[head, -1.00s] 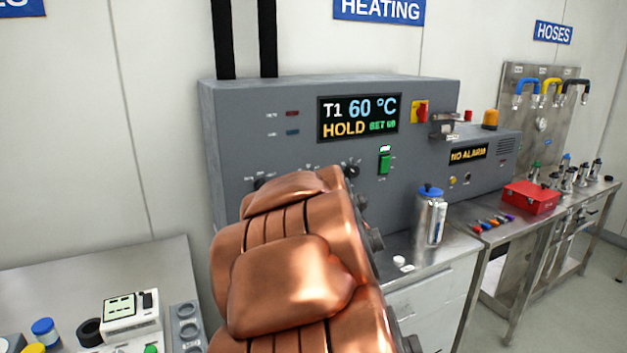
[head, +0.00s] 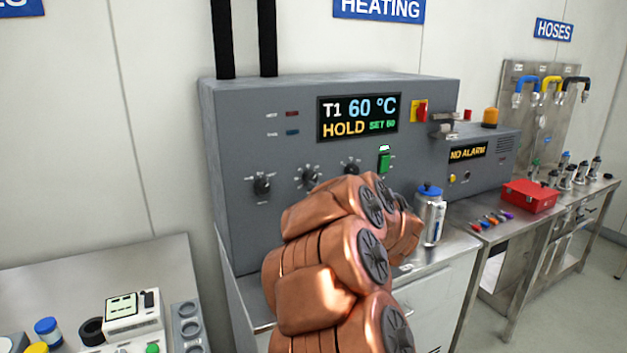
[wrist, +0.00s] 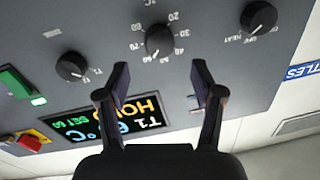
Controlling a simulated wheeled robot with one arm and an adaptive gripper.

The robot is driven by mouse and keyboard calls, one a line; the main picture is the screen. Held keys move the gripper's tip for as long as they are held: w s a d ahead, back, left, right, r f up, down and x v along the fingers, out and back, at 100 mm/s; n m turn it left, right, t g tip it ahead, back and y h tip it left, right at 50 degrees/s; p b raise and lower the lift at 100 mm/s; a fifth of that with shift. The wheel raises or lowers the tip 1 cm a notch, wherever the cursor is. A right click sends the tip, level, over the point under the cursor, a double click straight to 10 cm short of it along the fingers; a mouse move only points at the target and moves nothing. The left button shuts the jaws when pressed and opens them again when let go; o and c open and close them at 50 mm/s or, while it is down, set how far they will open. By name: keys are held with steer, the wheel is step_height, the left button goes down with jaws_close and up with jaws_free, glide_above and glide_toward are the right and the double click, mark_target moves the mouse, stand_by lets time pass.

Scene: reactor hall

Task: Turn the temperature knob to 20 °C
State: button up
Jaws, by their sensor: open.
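The temperature knob (wrist: 159,40), black with a numbered dial around it, is upside down at the top middle of the wrist view. In the head view it is the middle knob (head: 309,175) of a row of three on the grey heating panel. The display (head: 358,117) reads T1 60 °C, HOLD, SET 60. In the wrist view my gripper (wrist: 161,70) is open and empty, its fingertips apart below and to either side of the knob, not seen touching it. In the head view my arm hides the gripper.
A mode knob (wrist: 259,18) and a selector knob (wrist: 71,66) flank the temperature knob. A green switch (head: 385,162) and a red-yellow switch (head: 419,111) are on the panel. A blue-capped bottle (head: 430,215) stands on the bench to the right.

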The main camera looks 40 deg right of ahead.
mark_target(312, 178)
steer(key=shift+p+x, duration=0.65)
steer(key=shift+x, duration=2.45)
steer(key=shift+c, duration=0.3)
steer(key=c, duration=1.1)
